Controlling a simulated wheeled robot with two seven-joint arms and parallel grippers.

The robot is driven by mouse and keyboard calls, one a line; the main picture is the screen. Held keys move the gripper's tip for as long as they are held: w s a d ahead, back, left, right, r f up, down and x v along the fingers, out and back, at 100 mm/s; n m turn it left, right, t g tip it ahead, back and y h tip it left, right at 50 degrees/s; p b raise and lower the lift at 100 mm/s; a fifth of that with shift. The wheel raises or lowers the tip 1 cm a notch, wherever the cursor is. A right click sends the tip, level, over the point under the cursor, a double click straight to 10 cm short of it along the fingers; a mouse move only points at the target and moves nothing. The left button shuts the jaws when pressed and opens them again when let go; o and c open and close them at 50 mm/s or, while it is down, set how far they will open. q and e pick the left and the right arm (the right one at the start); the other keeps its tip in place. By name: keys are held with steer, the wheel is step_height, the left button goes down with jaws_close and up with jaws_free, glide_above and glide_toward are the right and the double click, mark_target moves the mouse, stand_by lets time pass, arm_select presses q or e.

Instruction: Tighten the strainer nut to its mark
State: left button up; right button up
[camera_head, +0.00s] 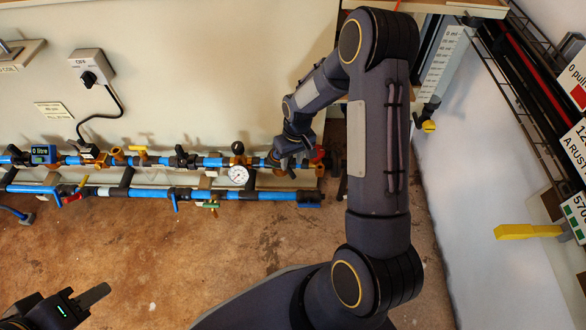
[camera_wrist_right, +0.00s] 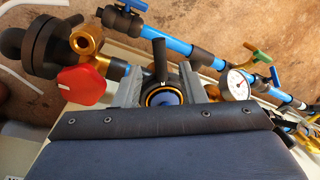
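In the right wrist view a round dark fitting with an orange ring and blue centre (camera_wrist_right: 163,97), which looks like the strainer nut, lies between the two fingers of my right gripper (camera_wrist_right: 163,80). The fingers stand on either side of it; I cannot tell whether they press on it. A black bar (camera_wrist_right: 160,60) rises just beyond it, and no mark can be made out. In the head view my right gripper (camera_head: 285,160) is at the right end of the upper pipe, where it hides the fitting. My left gripper (camera_head: 95,302) is at the lower left, away from the pipes, holding nothing visible.
A red handle (camera_wrist_right: 82,85) on a brass valve is close left of my right gripper. A pressure gauge (camera_head: 238,174) is on the pipes nearby. The lower blue pipe (camera_head: 250,194) runs in front. A yellow lever (camera_head: 528,231) is on the right wall. The floor below the pipes is clear.

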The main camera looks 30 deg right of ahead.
mark_target(291, 170)
steer(key=shift+a+f+b, duration=0.2)
steer(key=shift+f+b, duration=0.25)
steer(key=shift+f, duration=1.3)
jaws_close()
